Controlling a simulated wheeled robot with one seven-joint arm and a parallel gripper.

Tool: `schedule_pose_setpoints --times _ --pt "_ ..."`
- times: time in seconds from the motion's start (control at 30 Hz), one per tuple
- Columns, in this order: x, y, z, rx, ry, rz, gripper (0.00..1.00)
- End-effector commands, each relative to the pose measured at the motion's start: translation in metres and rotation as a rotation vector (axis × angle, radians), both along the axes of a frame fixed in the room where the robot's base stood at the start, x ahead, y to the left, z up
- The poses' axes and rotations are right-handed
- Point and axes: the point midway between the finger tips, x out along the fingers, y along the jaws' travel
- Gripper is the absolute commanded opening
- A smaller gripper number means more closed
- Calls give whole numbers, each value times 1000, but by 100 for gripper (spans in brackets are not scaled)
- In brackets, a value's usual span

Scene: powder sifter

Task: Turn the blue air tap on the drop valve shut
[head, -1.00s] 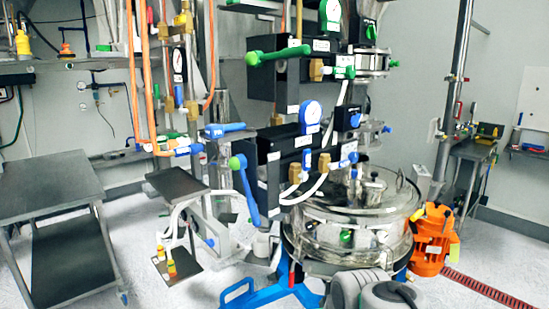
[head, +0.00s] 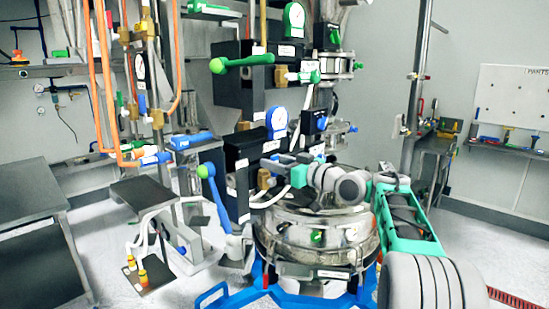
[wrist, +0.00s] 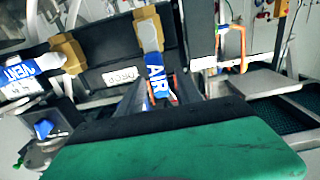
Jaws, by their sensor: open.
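The drop valve is a black block (head: 238,150) in the head view. In the wrist view its dark face (wrist: 105,45) carries a small DROP label (wrist: 120,76). The blue air tap (wrist: 158,78), lettered AIR, runs down from a brass fitting (wrist: 147,14) in the wrist view. My gripper (wrist: 160,92) is open, with its dark fingers on either side of the tap's lower end. Contact cannot be told. In the head view my gripper (head: 276,165) reaches the valve's right side and hides the air tap.
A blue VENT tap (wrist: 28,75) on another brass fitting (wrist: 69,52) is left of the air tap. A blue lever with a green knob (head: 216,197) hangs on the valve's left. The steel sifter (head: 318,228) stands below my arm.

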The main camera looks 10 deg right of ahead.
Motion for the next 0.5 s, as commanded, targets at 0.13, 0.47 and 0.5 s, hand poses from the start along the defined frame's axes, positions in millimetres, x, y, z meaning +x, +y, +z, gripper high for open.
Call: schedule_pose_setpoints --times 0.13,0.47,0.5 --pt "4 3 0 -1 -1 -1 42" --pt "4 3 0 -1 -1 -1 27" --pt "4 3 0 -1 -1 -1 24"
